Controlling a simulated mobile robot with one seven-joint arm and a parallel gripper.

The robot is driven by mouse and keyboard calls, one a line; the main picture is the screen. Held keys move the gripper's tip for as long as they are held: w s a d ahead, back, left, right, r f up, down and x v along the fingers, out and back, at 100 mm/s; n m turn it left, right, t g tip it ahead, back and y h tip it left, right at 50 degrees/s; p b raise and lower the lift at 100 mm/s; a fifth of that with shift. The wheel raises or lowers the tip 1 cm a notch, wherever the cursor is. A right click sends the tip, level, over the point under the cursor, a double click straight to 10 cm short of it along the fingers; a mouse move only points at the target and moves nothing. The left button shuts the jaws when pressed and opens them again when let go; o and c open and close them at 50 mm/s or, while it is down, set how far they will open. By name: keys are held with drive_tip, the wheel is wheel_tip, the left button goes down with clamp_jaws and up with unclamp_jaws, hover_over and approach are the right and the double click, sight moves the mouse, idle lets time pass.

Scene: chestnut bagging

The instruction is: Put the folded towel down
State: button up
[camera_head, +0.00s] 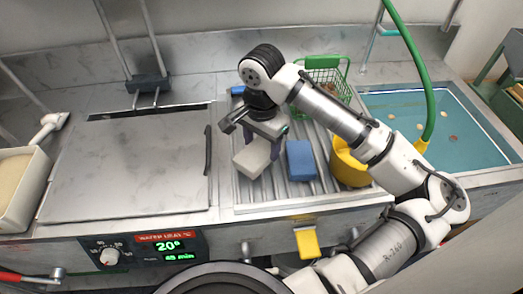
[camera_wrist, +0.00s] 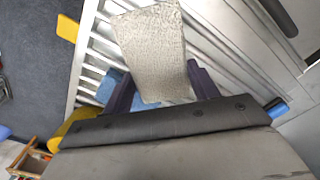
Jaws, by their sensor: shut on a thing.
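The folded towel (camera_head: 252,158) is a light grey-beige block in the head view. It shows large in the wrist view (camera_wrist: 152,50), with a rough textured surface. My gripper (camera_head: 262,150) is shut on the towel, with a dark finger on either side of it. The wrist view shows the two fingers (camera_wrist: 160,92) at the towel's near end. The towel is over the ribbed metal drainboard (camera_head: 262,198), left of a blue block (camera_head: 300,160). I cannot tell whether the towel touches the ribs.
A yellow container (camera_head: 349,165) stands right of the blue block. A green basket (camera_head: 325,72) stands behind. A water-filled sink (camera_head: 440,125) is at the right. A flat metal lid (camera_head: 130,165) lies at the left. The ribs in front of the towel are clear.

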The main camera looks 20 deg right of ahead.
sight(261, 147)
drive_tip(key=shift+f, duration=1.8)
drive_tip(key=shift+f, duration=0.1)
drive_tip(key=o, duration=1.1)
drive_tip(key=shift+c, duration=0.2)
wheel_tip(261, 147, up, 12)
drive_tip(key=shift+r+b, duration=0.15)
drive_tip(key=shift+b, duration=0.55)
